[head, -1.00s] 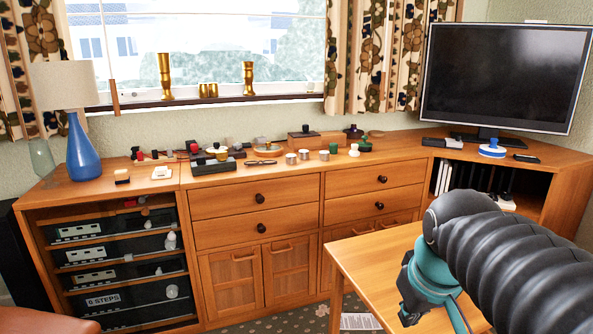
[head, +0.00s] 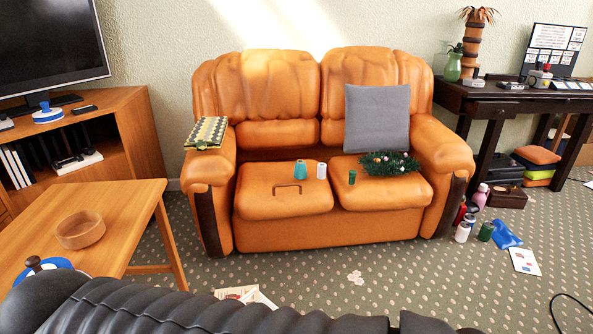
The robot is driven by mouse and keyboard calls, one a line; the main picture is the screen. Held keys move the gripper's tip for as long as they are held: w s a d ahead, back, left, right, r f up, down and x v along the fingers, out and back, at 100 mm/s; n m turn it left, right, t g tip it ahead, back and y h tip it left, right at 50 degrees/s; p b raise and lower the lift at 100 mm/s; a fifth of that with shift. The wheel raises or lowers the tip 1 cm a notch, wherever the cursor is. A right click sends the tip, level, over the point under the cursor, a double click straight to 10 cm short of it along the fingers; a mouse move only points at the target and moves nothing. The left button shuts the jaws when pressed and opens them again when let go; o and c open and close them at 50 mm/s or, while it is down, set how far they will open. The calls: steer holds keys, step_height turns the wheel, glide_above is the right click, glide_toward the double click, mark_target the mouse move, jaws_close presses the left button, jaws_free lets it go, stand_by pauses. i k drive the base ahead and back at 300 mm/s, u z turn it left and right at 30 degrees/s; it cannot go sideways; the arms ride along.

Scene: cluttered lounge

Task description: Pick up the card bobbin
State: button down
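I cannot pick out the card bobbin for certain. A small pale pinkish-white flat thing (head: 355,277) lies on the carpet in front of the sofa, too small to name. On the orange leather sofa (head: 285,225) stand a teal cone (head: 300,169), a small white cylinder (head: 321,170) and a small green cylinder (head: 352,176). My black ribbed arm crosses the bottom edge of the head view. My gripper is out of view.
A wooden table (head: 140,203) with a round wooden bowl (head: 80,230) stands at left. Papers (head: 245,295) lie on the carpet near my arm. Bottles (head: 480,197) and a blue thing (head: 505,234) clutter the floor right of the sofa, near a dark desk (head: 510,98). Patterned carpet (head: 420,270) is mostly clear.

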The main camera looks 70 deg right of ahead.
mark_target(321, 167)
steer(key=z, duration=3.1)
steer(key=k, duration=0.55)
steer(key=z, duration=0.1)
steer(key=i, duration=0.25)
steer(key=u, duration=0.85)
steer(key=i, duration=1.5)
steer(key=z, duration=1.1)
steer(key=i, duration=0.4)
steer(key=z, duration=0.45)
